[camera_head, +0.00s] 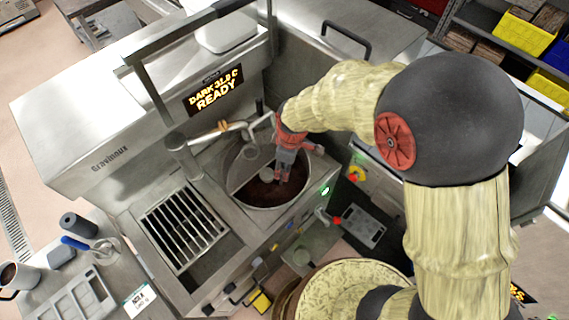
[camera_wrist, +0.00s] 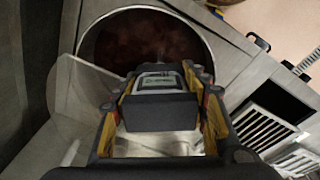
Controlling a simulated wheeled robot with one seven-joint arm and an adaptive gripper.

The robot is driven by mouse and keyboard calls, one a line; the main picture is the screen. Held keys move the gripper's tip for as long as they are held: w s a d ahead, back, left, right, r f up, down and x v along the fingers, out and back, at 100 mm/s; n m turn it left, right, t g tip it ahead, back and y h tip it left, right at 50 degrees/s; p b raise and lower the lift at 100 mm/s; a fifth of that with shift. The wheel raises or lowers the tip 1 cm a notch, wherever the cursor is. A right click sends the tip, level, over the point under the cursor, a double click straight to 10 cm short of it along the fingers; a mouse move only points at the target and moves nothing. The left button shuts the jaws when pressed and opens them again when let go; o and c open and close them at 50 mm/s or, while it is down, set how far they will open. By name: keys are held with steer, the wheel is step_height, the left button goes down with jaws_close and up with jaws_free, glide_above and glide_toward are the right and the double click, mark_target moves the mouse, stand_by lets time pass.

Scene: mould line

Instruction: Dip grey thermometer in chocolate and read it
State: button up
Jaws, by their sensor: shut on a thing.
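My gripper (camera_head: 284,176) points down into the round steel bowl (camera_head: 236,158) of the machine, above the dark brown chocolate (camera_head: 262,192). In the wrist view my gripper (camera_wrist: 165,105) is shut on the grey thermometer (camera_wrist: 160,115), whose dark body sits between the two fingers. The thermometer's small framed display (camera_wrist: 160,82) faces the camera, but its reading is too small to make out. The chocolate (camera_wrist: 145,45) lies beyond it. The thermometer's tip is hidden, so I cannot tell whether it touches the chocolate. In the head view the thermometer is not clearly distinguishable from my gripper.
A clear guard (camera_wrist: 80,100) stands at the bowl's left in the wrist view. A lit sign (camera_head: 215,91) reads "READY" behind the bowl. A steel spout (camera_head: 222,130) reaches toward the bowl's rim. A slatted grate (camera_head: 182,228) and side table (camera_head: 120,270) lie left.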

step_height(320, 180, down, 7)
steer(key=b, duration=0.5)
stand_by(0.3)
steer(key=shift+f, duration=0.1)
stand_by(4.9)
